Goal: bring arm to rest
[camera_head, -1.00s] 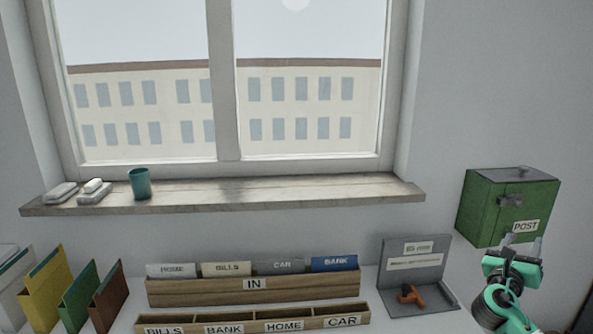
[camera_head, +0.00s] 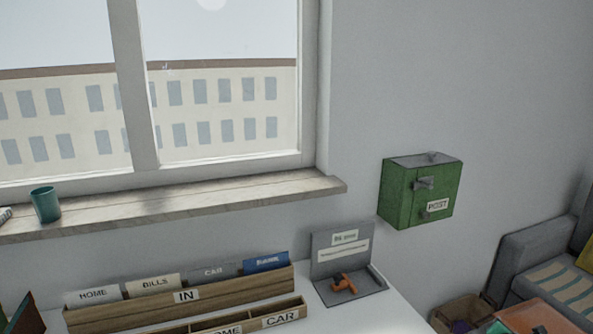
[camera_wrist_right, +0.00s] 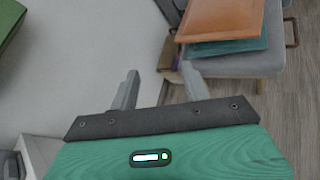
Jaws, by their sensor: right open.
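My right gripper (camera_wrist_right: 159,82) shows only in the right wrist view. Its two grey fingers stand apart with nothing between them. Beyond them are a pale wall, a grey seat and the floor. The right arm is out of the head view. My left gripper is in neither view.
A green POST box (camera_head: 421,192) hangs on the wall. The wooden IN rack (camera_head: 190,296) with labelled cards and a grey stand (camera_head: 350,288) with an orange-handled item stand on the white desk. A grey sofa (camera_head: 532,259) is at right. An orange folder (camera_wrist_right: 221,19) lies on the seat.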

